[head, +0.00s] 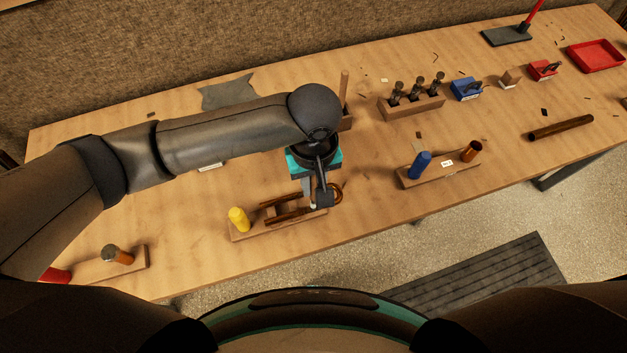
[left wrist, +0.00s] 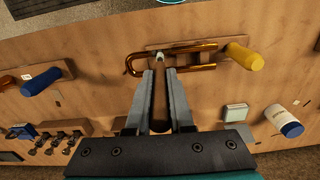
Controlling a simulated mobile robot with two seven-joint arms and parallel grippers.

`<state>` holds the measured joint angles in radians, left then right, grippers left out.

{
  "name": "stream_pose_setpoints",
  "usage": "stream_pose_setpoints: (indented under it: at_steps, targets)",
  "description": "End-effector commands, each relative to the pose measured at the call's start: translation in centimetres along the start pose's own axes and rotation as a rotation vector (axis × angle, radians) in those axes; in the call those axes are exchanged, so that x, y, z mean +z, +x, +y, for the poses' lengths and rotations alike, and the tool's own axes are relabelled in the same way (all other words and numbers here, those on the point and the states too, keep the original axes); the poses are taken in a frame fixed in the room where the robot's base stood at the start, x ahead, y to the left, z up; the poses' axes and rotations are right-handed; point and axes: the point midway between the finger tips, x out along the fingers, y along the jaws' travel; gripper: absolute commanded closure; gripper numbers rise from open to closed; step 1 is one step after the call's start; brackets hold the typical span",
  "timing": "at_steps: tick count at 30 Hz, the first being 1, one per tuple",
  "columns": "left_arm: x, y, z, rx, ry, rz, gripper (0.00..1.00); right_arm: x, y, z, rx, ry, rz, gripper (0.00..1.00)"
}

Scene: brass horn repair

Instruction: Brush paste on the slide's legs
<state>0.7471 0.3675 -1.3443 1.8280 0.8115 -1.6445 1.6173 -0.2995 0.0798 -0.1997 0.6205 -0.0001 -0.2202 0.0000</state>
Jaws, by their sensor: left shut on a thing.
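The slide, a U-shaped copper-brown tube (head: 287,215), lies on a wooden stand (head: 240,236) with a yellow cylinder (head: 238,219) at its left end. The slide (left wrist: 200,66) and yellow cylinder (left wrist: 243,57) also show in the left wrist view. My left gripper (head: 314,190) is over the slide's bend end. In the left wrist view its fingers (left wrist: 158,100) are shut on a brush with a brown wooden handle (left wrist: 160,108). The brush's pale tip reaches between the slide's legs near the bend; I cannot tell whether it touches. My right gripper is out of view.
A stand with a blue cylinder (head: 419,165) and copper tube (head: 471,151) is to the right. A tool rack (head: 412,106), blue box (head: 466,90) and red tray (head: 597,56) stand farther back. A grey cloth (head: 228,92) lies behind my arm. A white jar (left wrist: 284,121) shows nearby.

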Motion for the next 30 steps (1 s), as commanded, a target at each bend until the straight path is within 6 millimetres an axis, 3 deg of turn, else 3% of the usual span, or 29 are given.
stream_pose_setpoints:
  at_steps: [30]
  targets:
    - [-0.01, 0.94, 0.03, 0.001, 0.000, 0.000, 1.00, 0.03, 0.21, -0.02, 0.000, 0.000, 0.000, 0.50]
